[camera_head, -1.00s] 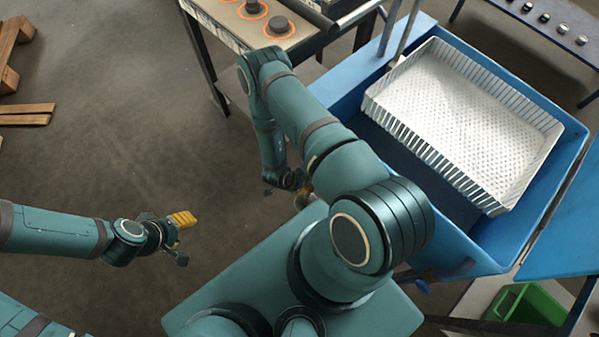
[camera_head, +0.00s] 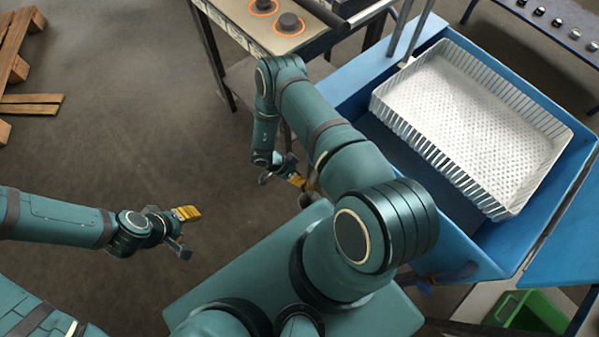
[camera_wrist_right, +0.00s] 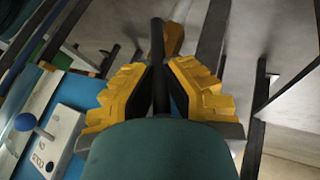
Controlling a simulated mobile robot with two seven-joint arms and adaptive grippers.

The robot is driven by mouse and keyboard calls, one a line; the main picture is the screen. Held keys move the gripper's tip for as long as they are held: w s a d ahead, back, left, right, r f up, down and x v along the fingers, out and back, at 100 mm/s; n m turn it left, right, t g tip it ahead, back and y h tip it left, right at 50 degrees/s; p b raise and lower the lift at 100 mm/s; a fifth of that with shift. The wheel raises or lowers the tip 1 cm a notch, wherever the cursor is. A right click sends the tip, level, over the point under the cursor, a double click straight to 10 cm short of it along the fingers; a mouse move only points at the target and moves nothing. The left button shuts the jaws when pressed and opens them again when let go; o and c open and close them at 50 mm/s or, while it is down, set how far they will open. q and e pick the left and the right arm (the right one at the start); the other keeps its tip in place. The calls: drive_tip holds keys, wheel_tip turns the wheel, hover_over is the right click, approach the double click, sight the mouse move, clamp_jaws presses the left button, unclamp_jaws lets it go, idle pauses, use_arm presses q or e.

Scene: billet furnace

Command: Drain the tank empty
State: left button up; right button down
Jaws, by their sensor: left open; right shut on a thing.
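The blue tank (camera_head: 455,248) stands at the right in the head view, with a white slotted basket (camera_head: 470,125) inside it. I cannot make out a water level. My right gripper (camera_head: 296,181) is low, beside the tank's left side. In the right wrist view its yellow fingers (camera_wrist_right: 158,92) are shut on a thin dark rod (camera_wrist_right: 157,45), which looks like a valve lever. An orange-brown piece (camera_wrist_right: 174,38) shows behind the rod. My left gripper (camera_head: 189,229) is open and empty over bare floor, well left of the tank.
A bench with round dark knobs on orange rings (camera_head: 289,22) stands at the top. A blue rack (camera_head: 540,30) is at the top right. A green crate (camera_head: 530,312) is at the lower right. Wooden pallet parts (camera_head: 25,104) lie far left. The wrist view shows a white box with a blue knob (camera_wrist_right: 25,122).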

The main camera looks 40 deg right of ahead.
drive_tip(key=shift+w+d+f+g, duration=0.2)
drive_tip(key=shift+w+f+g, duration=0.15)
drive_tip(key=shift+w+g, duration=0.5)
drive_tip(key=shift+s+g+h, duration=0.15)
drive_tip(key=shift+g+h, duration=0.1)
drive_tip(key=shift+h, duration=0.05)
drive_tip(key=c, duration=1)
unclamp_jaws()
drive_tip(key=shift+a, duration=0.1)
drive_tip(key=v, duration=1.2)
drive_tip(key=shift+o, duration=0.4)
